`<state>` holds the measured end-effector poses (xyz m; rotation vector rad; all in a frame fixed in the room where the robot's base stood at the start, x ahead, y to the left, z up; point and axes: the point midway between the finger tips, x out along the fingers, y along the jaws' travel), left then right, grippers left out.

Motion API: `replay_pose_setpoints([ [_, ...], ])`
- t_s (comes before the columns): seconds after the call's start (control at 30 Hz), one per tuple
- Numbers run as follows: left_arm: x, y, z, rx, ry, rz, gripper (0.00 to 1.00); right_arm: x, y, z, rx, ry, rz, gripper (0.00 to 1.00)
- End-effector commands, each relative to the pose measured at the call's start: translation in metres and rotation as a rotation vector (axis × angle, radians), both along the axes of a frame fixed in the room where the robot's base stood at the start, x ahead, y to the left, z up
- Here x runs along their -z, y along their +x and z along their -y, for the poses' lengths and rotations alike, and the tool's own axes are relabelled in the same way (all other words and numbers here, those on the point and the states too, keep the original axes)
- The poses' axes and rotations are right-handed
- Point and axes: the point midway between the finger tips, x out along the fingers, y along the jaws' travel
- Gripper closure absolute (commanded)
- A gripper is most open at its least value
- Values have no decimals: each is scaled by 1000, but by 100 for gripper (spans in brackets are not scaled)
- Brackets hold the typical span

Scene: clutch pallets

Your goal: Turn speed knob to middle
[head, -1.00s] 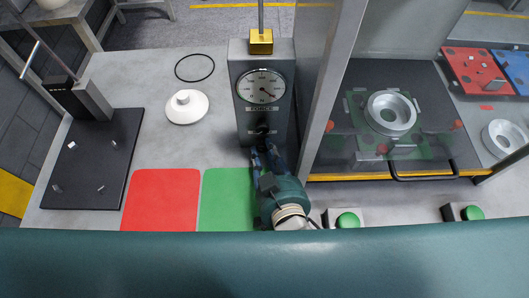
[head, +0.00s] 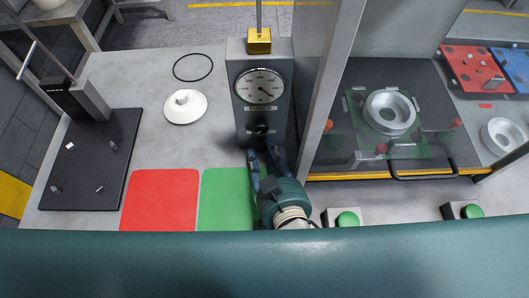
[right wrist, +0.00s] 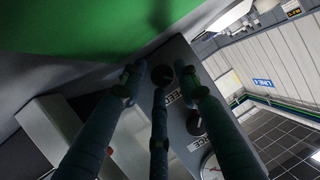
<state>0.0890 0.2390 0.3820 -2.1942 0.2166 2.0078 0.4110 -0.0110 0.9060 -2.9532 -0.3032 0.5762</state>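The grey press control box (head: 242,115) stands on the bench with a round white gauge (head: 260,86) on its front. In the right wrist view, a dark round speed knob (right wrist: 162,75) sits on the panel beside a label that seems to read SPEED. A second dark knob (right wrist: 195,122) is near the FORCE label. My right gripper (head: 264,151) is at the box's lower front. Its fingers are spread around the line to the speed knob, apart from it as far as I can tell; the wrist view also shows the gripper (right wrist: 161,82). The knob's pointer angle is unclear. My left gripper is out of view.
A green mat (head: 225,200) and a red mat (head: 160,200) lie left of my right gripper. A metal post (head: 331,85) and a guarded press with a handle (head: 425,176) stand to the right. Green buttons (head: 347,219) sit at the front. A white disc (head: 184,107) lies left.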

Motion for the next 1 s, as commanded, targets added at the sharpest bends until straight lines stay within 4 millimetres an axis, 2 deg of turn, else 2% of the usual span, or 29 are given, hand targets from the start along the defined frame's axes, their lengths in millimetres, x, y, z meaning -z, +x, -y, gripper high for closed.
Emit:
replay_pose_setpoints([
  [0.3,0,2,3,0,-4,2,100,-15,-46,11,1,0,-7,68],
  [0.43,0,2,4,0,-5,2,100,-20,-58,14,0,-1,-6,68],
  [0.6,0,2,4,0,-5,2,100,-23,-63,16,1,-2,-5,68],
  [1.0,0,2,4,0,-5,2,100,-23,-63,16,0,-1,-4,68],
])
